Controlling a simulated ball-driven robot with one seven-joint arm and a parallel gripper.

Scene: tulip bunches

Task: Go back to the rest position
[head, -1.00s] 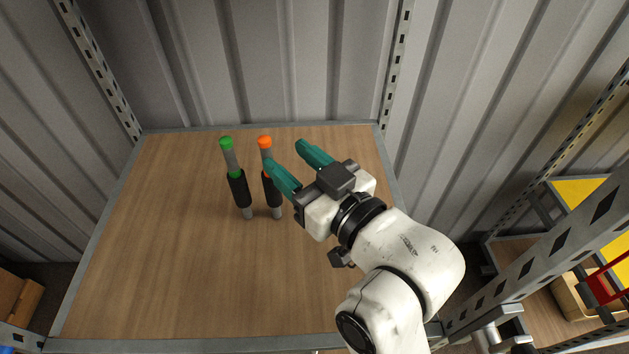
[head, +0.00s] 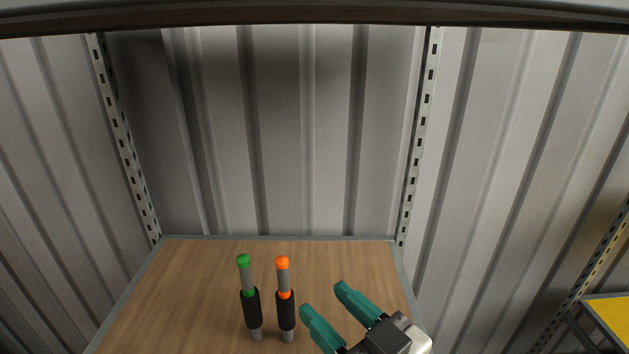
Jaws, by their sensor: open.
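My gripper (head: 322,299) is at the lower right of the head view, over the shelf. Its two teal fingers are apart, with nothing between them. Just to its left, two slim grey and black cylinders stand upright on the wooden shelf board (head: 190,300). One has a green cap and green band (head: 251,308); the other has an orange cap and orange band (head: 286,311). The left finger looks close to the orange-capped cylinder, with a small gap in the picture. The rest of my arm is out of the frame.
Perforated metal posts (head: 125,145) and (head: 420,130) a second post rise at the shelf's back corners, before corrugated metal walls. A dark upper shelf edge (head: 300,16) crosses the top. A yellow-topped rack (head: 612,312) stands at the right. The board's left side is clear.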

